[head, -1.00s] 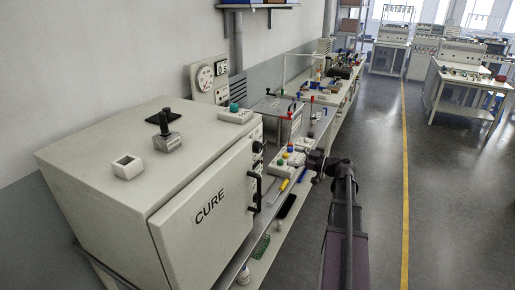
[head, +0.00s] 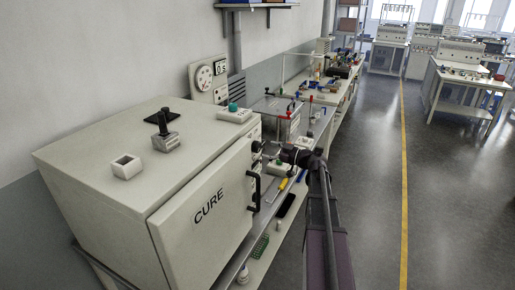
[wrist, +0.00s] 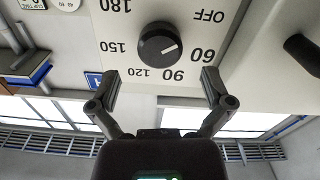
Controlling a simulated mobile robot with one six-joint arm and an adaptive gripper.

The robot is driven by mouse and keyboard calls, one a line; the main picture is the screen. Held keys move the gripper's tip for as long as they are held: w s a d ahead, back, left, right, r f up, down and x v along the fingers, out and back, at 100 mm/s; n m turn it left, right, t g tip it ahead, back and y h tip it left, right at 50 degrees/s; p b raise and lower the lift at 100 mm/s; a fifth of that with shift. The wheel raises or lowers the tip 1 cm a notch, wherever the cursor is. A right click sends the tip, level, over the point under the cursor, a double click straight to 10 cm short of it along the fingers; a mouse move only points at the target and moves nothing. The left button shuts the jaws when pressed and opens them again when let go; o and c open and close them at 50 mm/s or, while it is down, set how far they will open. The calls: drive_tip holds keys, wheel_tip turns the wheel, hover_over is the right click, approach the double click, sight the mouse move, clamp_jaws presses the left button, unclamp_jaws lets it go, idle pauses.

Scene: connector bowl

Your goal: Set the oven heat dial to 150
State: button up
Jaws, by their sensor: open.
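The oven heat dial (wrist: 160,45) is a round black knob with a white mark on the pale oven panel (wrist: 263,75). In the wrist view its printed numbers appear upside down, running from OFF and 60 on the right to 150 and 180 on the left. The white mark points right, roughly towards 60. My gripper (wrist: 161,82) is open and empty, with the dial beyond the fingertips and lying between them sideways; they do not visibly touch it. In the head view my gripper (head: 279,156) is beside the control panel of the CURE oven (head: 203,205), partly hiding it.
A black knob or handle (wrist: 304,54) sticks out right of the dial in the wrist view. The oven door handle (head: 254,192) stands out below my gripper. The bench (head: 278,207) beside the oven holds tools. Open floor (head: 375,215) lies to the right.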

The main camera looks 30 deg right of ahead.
sight(259, 147)
drive_tip(key=shift+x, duration=2.25)
drive_tip(key=c, duration=1.1)
